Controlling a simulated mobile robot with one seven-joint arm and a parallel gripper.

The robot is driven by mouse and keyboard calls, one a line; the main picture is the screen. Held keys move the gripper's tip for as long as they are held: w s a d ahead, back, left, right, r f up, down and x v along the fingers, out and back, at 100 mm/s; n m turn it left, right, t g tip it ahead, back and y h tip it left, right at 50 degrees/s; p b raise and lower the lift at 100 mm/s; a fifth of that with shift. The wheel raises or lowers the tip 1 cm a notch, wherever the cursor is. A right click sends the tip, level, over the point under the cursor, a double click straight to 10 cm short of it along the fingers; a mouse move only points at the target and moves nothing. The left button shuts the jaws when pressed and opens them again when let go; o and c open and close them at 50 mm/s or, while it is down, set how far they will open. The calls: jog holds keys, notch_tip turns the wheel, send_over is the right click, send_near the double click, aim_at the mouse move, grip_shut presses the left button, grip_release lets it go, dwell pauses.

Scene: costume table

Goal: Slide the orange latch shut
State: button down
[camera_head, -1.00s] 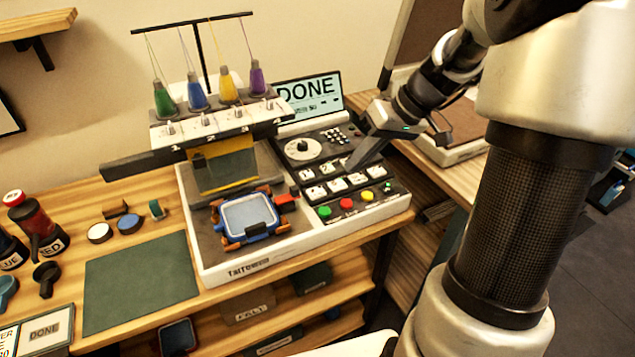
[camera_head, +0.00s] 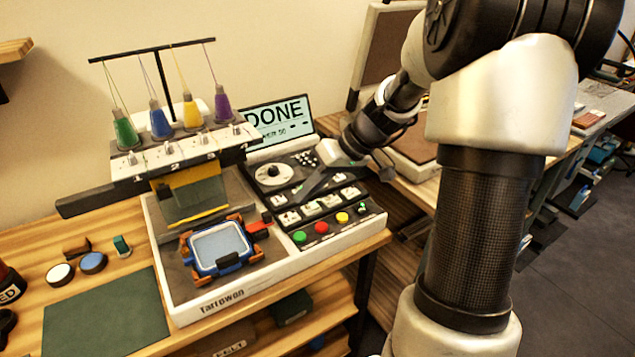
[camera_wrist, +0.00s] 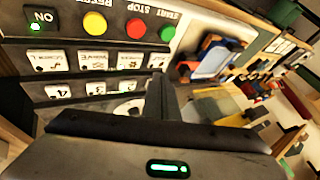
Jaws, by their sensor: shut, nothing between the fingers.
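The blue-rimmed hoop (camera_head: 217,250) lies on the white machine's bed, with orange clips around its frame. A red-orange latch piece (camera_head: 258,229) sits at the hoop's right side, beside the button panel. I cannot tell from its look whether it is open or shut. My gripper (camera_head: 304,198) is shut and empty, its dark fingers pointing down and left over the panel's key rows, to the right of the latch and apart from it. In the wrist view, the shut fingers (camera_wrist: 160,97) are in front of the keys, and the hoop (camera_wrist: 212,60) shows beyond them to the right.
Green, red and yellow buttons (camera_head: 322,227) line the panel's front. A dial (camera_head: 273,174) and a screen reading DONE (camera_head: 277,121) are behind. The needle head with thread cones (camera_head: 182,155) overhangs the hoop's far side. A green mat (camera_head: 108,315) lies left of the machine.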

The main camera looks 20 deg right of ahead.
aim_at(269, 214)
jog(key=x, duration=0.3)
jog(key=shift+a, duration=0.35)
jog(key=shift+s+a+r, duration=0.1)
jog(key=shift+s+a, duration=0.1)
jog(key=shift+a, duration=0.35)
jog(key=shift+s+a+r, duration=0.1)
jog(key=shift+s+a, duration=0.05)
jog(key=shift+a, duration=0.85)
jog(key=shift+b, duration=0.3)
jog(key=shift+s+a+f+b, duration=0.2)
jog(key=shift+a+f+b, duration=0.05)
jog(key=shift+a+b, duration=0.5)
jog(key=shift+s+a+r, duration=0.1)
jog(key=shift+a+r, duration=0.05)
jog(key=shift+a, duration=0.2)
jog(key=shift+d, duration=0.1)
